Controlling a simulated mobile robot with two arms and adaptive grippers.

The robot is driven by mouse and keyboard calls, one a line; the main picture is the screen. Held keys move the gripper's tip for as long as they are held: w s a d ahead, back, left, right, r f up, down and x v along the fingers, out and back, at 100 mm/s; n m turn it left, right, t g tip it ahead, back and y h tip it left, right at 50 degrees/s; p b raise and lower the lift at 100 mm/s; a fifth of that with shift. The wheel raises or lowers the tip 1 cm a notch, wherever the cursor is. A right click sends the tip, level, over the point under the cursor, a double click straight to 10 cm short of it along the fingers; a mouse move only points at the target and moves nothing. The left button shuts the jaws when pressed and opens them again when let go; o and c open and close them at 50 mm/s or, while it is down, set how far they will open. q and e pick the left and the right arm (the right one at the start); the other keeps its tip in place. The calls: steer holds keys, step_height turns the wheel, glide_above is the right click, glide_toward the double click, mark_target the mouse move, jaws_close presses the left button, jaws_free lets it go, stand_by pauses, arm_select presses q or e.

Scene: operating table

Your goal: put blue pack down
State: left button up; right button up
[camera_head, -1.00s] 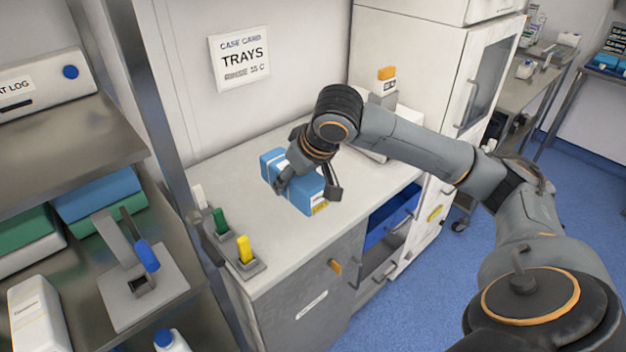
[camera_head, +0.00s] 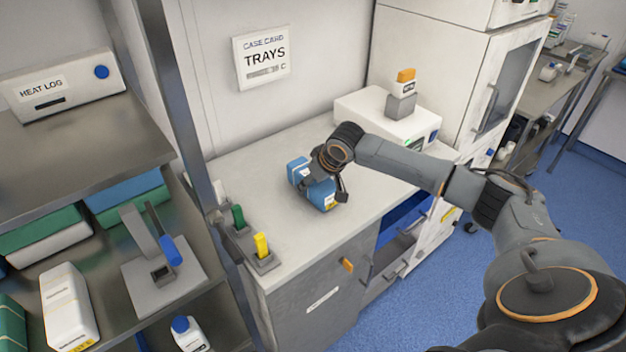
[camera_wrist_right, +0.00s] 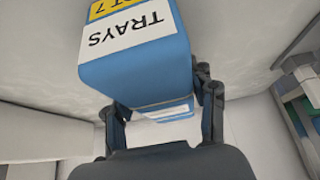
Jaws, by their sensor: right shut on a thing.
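The blue pack (camera_head: 319,194) is a box with a yellow label, at the counter (camera_head: 290,245). My right gripper (camera_head: 326,186) is shut on it from above, with a finger on each side. In the right wrist view the pack (camera_wrist_right: 135,70) fills the upper middle, with a white "TRAYS" label and a yellow label on its end. The fingers of the right gripper (camera_wrist_right: 163,115) show at its sides there. The pack is low over the counter; I cannot tell whether its underside touches it. My left gripper is not in view.
A holder with green and yellow tabs (camera_head: 262,245) stands at the counter's left front edge. A white device (camera_head: 375,122) with an orange-topped block (camera_head: 403,83) is at the back right. A metal shelf (camera_head: 95,150) stands at the left.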

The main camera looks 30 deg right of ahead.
steer(key=shift+f, duration=0.15)
steer(key=o, duration=1.4)
steer(key=shift+f, duration=0.1)
steer(key=shift+c, duration=0.2)
steer(key=shift+r, duration=0.25)
steer(key=b+v, duration=0.1)
steer(key=v, duration=1.1)
steer(key=shift+f, duration=0.15)
